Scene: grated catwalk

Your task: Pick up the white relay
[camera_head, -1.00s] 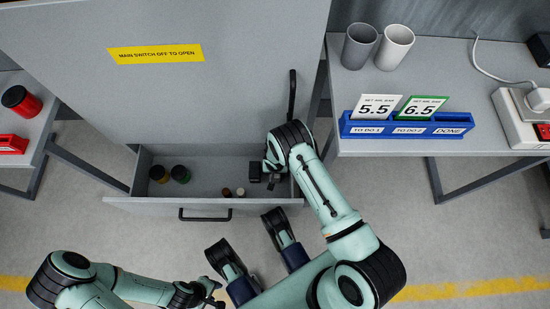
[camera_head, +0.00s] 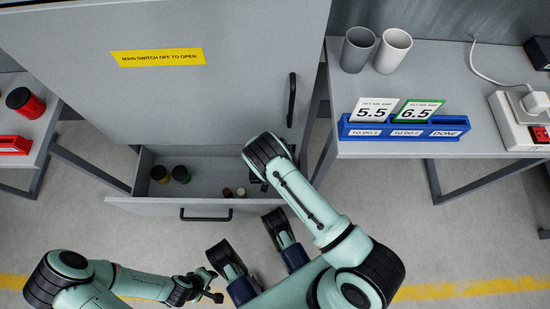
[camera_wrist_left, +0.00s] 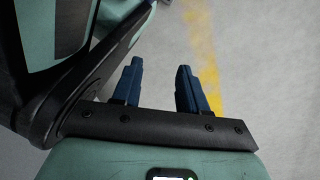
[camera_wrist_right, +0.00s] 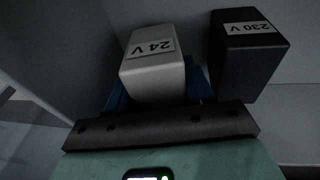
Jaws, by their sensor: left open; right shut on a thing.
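The white relay (camera_wrist_right: 152,75), labelled 24 V, sits between the blue fingers of my right gripper (camera_wrist_right: 158,90) in the right wrist view. The gripper is shut on it. A black relay (camera_wrist_right: 248,55), labelled 230 V, stands beside it on the right. In the head view my right arm reaches into the open drawer (camera_head: 215,178) and hides the white relay. My left gripper (camera_wrist_left: 160,85) is open and empty above the floor, well away from the drawer.
A bench (camera_head: 440,75) on the right holds cups (camera_head: 393,49) and a blue card rack (camera_head: 405,130).

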